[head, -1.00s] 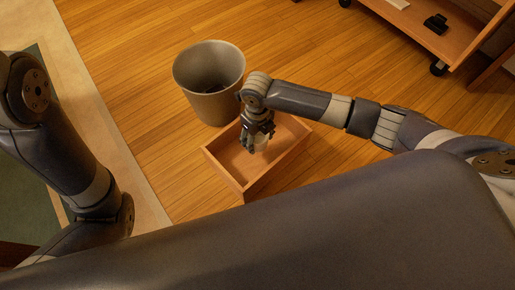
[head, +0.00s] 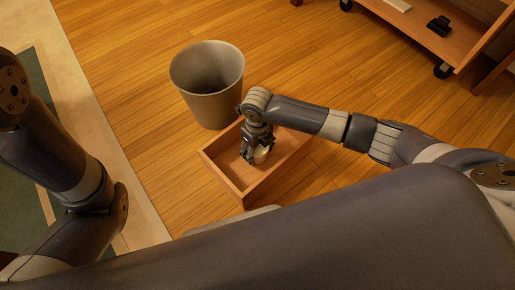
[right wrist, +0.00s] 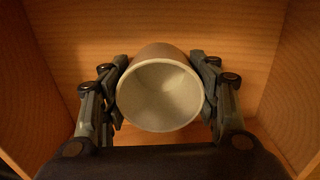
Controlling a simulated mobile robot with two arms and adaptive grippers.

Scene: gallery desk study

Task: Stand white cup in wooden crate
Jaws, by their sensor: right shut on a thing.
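The white cup (right wrist: 160,95) is between the fingers of my right gripper (right wrist: 160,92) in the right wrist view, its open mouth facing the camera. My right gripper (head: 258,155) is shut on it. In the head view the cup (head: 262,155) shows only in part beside the fingers, low inside the wooden crate (head: 222,177). The crate's floor and walls (right wrist: 275,40) surround the cup in the wrist view. I cannot tell whether the cup's base touches the crate floor. My left arm shows at the left of the head view, but its gripper does not.
A grey bin (head: 208,100) stands on the wooden floor just behind the crate. A wheeled wooden shelf unit (head: 425,40) with a small black object (head: 438,25) is at the top right. A pale rug border (head: 95,120) runs along the left.

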